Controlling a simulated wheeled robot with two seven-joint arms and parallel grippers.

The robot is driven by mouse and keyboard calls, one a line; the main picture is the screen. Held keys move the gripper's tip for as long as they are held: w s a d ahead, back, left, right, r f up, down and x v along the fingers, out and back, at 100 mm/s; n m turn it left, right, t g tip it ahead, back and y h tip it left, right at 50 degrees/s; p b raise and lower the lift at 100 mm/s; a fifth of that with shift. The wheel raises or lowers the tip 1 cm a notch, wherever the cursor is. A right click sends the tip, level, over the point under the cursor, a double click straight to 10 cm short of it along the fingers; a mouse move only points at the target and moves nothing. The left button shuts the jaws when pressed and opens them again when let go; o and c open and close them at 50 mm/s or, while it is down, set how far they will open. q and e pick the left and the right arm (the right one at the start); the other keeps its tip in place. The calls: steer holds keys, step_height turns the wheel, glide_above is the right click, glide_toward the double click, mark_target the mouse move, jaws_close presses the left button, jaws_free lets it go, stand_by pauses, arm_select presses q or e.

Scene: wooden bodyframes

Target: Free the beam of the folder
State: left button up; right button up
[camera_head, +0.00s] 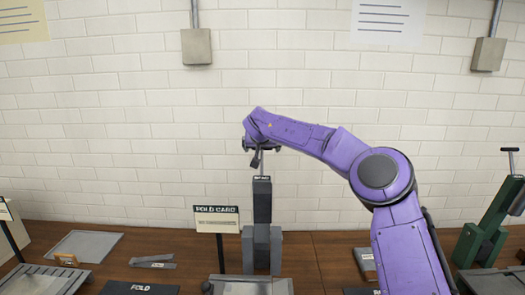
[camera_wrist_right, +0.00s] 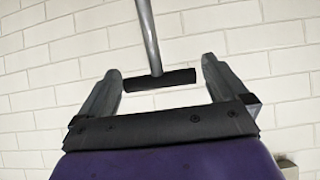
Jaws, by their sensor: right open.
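My right gripper (camera_head: 257,160) is at the top of a dark grey upright machine (camera_head: 262,205) behind a sign that appears to read FOLD CARD (camera_head: 217,219). A thin rod shows between the machine's top and the gripper. In the right wrist view, the gripper (camera_wrist_right: 157,82) is open. A black crossbar (camera_wrist_right: 158,80) on a grey rod (camera_wrist_right: 148,30) shows between its two fingers, with gaps at both sides. I cannot tell which part is the beam. My left gripper is not in view.
A green machine with a T-handle (camera_head: 490,222) stands at the right. A grey plate (camera_head: 87,246) and a dark mat marked FOLD (camera_head: 138,288) lie on the wooden table (camera_head: 330,250) at the left. Grey boxes hang on the white brick wall (camera_head: 120,120).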

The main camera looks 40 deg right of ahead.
steer(key=b+v, duration=0.2)
steer(key=v, duration=0.7)
steer(key=shift+b, duration=0.3)
steer(key=shift+s+a+f, duration=0.1)
